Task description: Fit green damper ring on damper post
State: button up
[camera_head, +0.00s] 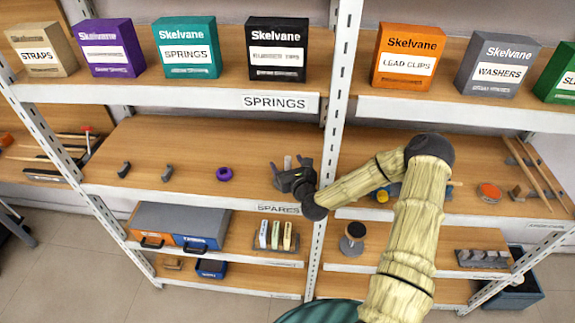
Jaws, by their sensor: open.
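My gripper (290,165) is open over the right end of the middle wooden shelf in the left bay, with its fingers pointing towards the back. A pale upright post (288,162) shows between the fingers; I cannot tell whether it is the damper post or whether they touch it. A small purple ring-like piece (225,174) lies on the same shelf, left of my gripper and apart from it. I see no green ring there; the gripper and wrist may hide part of the shelf.
A white upright (335,120) divides the bays, close to the right of my gripper. Boxes such as the teal SPRINGS box (187,48) line the shelf above. The shelf between brackets and purple piece is clear.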

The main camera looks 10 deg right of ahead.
notch_tip(320, 180, up, 10)
jog(key=shift+f+b, duration=0.1)
jog(key=shift+b, duration=0.8)
dwell(0.4)
jog(key=shift+s+a+f+n, duration=0.1)
jog(key=shift+a+f+n, duration=0.05)
jog(key=shift+a+n, duration=0.3)
jog(key=s+a+f+n+g+y, duration=0.1)
jog(key=s+a+f+n+g, duration=0.3)
jog(key=n, duration=0.5)
jog(key=s+a+f+n+g, duration=0.1)
jog(key=s+f+n+g, duration=0.1)
jog(key=s+n+g, duration=0.35)
jog(key=s+d+r+n+g+h, duration=0.1)
jog(key=s+d+r+n+g, duration=0.1)
jog(key=s+n, duration=0.7)
jog(key=s+d+r+n+g+h, duration=0.2)
jog(key=s+d+r+n, duration=0.1)
jog(key=s+n, duration=0.7)
jog(key=shift+s+d+r+h, duration=0.3)
jog(key=shift+s+d+r, duration=0.15)
jog(key=shift+r, duration=0.25)
